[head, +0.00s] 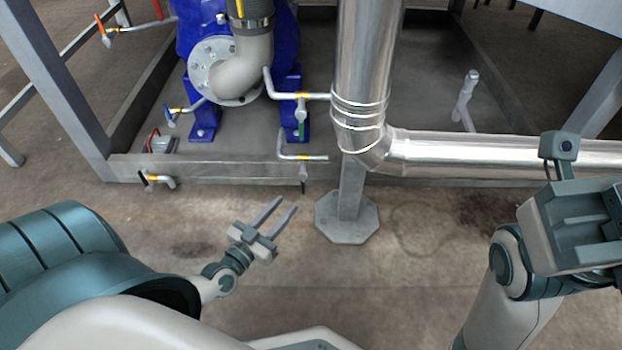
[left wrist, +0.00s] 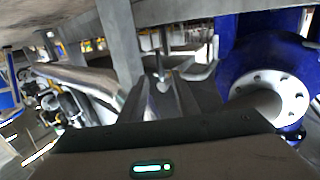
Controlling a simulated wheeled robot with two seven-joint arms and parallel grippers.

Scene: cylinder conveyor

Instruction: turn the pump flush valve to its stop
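The blue pump (head: 290,50) stands at the back, with a grey flange and elbow pipe in front. Small valves surround it: one with a green handle (head: 302,125), one below with a dark handle (head: 303,182), one with a blue handle (head: 169,117), and one with a black handle (head: 147,182). I cannot tell which is the flush valve. My left gripper (head: 287,203) is open and empty, in front of and below the dark-handled valve, apart from it. In the left wrist view, the pump (left wrist: 262,60) is at the right. My right gripper's fingers do not show.
A shiny metal pipe (head: 364,70) comes down and bends right. Its support post (head: 351,190) stands on a floor plate right of my left gripper. A metal frame edge (head: 225,172) runs below the pump. The floor in front is clear.

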